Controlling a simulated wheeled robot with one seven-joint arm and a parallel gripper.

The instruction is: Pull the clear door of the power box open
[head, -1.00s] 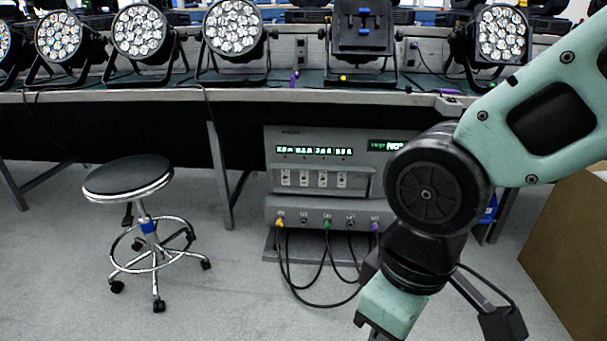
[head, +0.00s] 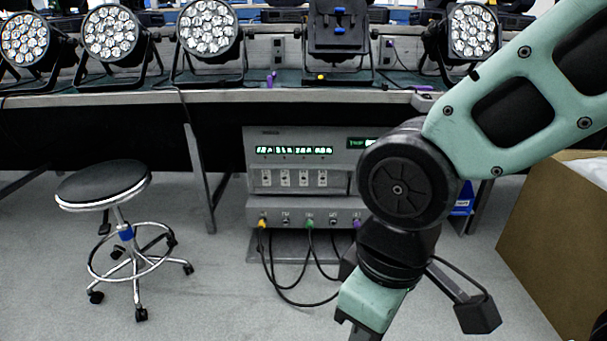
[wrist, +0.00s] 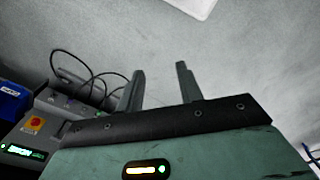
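The grey power box (head: 252,152) stands under the bench in the head view, with green lit displays on top and a row of white switches below. The clear door (head: 313,181) appears to lie shut over the switches; its glazing is hard to make out, and my arm hides the box's right side. Part of the box (wrist: 52,104) shows at the left of the wrist view, with a red knob on a yellow plate. My gripper (wrist: 160,68) is open and empty, its two fingers apart over the floor. In the head view its fingers are cut off by the bottom edge.
A round black stool (head: 103,184) stands left of the box. Black cables (head: 290,297) hang from the box's front sockets to the floor. A cardboard box (head: 545,235) stands at the right. Stage lights line the bench (head: 110,97). The floor between stool and box is clear.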

